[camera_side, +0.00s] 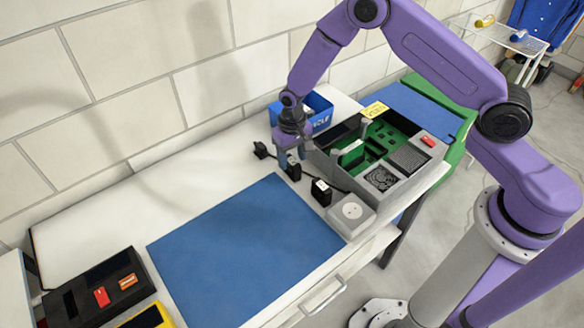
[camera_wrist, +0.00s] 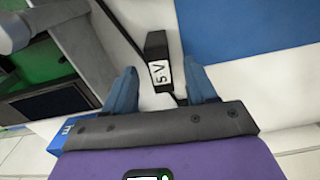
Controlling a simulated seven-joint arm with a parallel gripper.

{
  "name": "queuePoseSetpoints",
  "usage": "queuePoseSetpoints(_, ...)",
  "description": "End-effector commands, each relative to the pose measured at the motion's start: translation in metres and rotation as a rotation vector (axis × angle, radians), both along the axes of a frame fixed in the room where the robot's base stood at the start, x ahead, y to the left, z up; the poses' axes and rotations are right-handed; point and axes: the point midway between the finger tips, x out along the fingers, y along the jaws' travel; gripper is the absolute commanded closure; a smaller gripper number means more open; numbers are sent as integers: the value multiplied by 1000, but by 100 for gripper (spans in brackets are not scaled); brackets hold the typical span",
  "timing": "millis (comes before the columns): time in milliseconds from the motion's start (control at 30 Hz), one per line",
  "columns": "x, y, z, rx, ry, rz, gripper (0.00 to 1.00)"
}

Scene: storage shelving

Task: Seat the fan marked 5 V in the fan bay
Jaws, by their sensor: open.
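In the wrist view, a black block (camera_wrist: 156,47) with a white label reading 5 V (camera_wrist: 159,75) stands between and just beyond my open fingers (camera_wrist: 160,67). I see clear gaps on both sides. In the side view my gripper (camera_side: 291,158) points down over the bench, close to a small black block (camera_side: 294,172). An open grey case (camera_side: 330,172) with a green board stands to its right. A round fan-like grille (camera_side: 381,178) shows in its near corner; whether this is the fan bay, I cannot tell.
More black blocks (camera_side: 321,192) (camera_side: 260,150) stand beside the case, with a dark cable running nearby. A blue bin (camera_side: 318,112) is behind my gripper. The blue mat (camera_side: 245,245) is clear.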

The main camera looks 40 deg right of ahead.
Motion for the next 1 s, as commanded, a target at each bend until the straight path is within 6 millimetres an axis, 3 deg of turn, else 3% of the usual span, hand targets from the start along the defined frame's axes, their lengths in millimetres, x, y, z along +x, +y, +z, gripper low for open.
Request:
queuePoseSetpoints(200,0,1,-24,0,1,0,44)
queuePoseSetpoints(500,0,1,-26,0,0,1,44)
queuePoseSetpoints(667,0,1,-26,0,0,1,96)
queuePoseSetpoints(700,0,1,-26,0,0,1,100)
queuePoseSetpoints(1000,0,1,-25,0,-1,1,100)
